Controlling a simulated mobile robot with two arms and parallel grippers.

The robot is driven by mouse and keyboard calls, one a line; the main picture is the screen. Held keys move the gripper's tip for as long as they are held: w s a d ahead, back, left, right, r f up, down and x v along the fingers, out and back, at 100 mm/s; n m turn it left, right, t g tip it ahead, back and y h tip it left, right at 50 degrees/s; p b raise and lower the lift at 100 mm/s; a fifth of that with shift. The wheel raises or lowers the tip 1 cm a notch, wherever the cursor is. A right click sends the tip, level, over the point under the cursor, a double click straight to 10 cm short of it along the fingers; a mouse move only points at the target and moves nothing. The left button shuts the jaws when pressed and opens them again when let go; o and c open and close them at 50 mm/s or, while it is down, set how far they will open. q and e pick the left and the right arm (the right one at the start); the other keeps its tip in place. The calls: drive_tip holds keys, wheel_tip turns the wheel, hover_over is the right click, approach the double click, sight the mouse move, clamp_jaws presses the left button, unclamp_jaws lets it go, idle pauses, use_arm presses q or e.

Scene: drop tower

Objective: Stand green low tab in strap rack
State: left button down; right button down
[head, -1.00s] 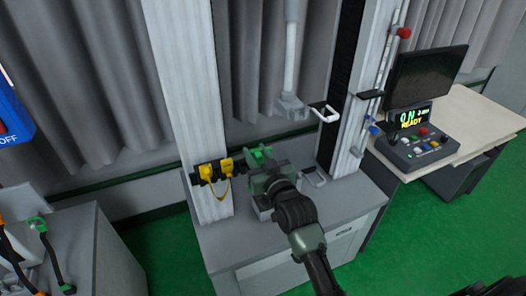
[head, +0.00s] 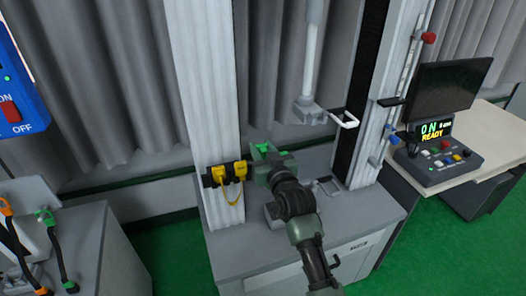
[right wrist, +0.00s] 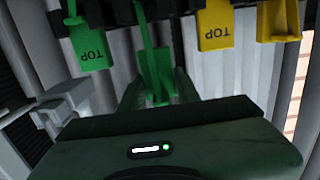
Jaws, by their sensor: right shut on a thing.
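My right gripper (head: 267,158) is shut on a green tab (head: 263,147) just right of the strap rack (head: 207,180). The right wrist view shows the held green tab (right wrist: 153,68) upright between the fingers, its upper end near the dark rack bar (right wrist: 180,8); I cannot tell if it touches. A green tab marked TOP (right wrist: 91,52) hangs to its left. A yellow tab marked TOP (right wrist: 215,28) and another yellow tab (right wrist: 278,22) hang to its right. In the head view two yellow tabs (head: 240,170) sit on the rack with a yellow strap looping below. My left gripper is not in view.
The rack is fixed on a pale column (head: 200,80). A grey rod with a clamp (head: 308,108) hangs over the base to the right. A monitor (head: 437,88) and a control box (head: 440,160) stand at right. Dark cables with green and orange ends (head: 50,235) lie at left.

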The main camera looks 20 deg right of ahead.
drive_tip(key=shift+f+b, duration=1.1)
drive_tip(key=shift+f, duration=1)
drive_tip(key=c, duration=0.9)
unclamp_jaws()
drive_tip(key=shift+c, duration=0.2)
drive_tip(key=shift+s, duration=0.1)
drive_tip(key=s+b, duration=0.1)
drive_tip(key=s, duration=0.6)
drive_tip(key=shift+s+d+r, duration=0.15)
drive_tip(key=shift+s, duration=0.2)
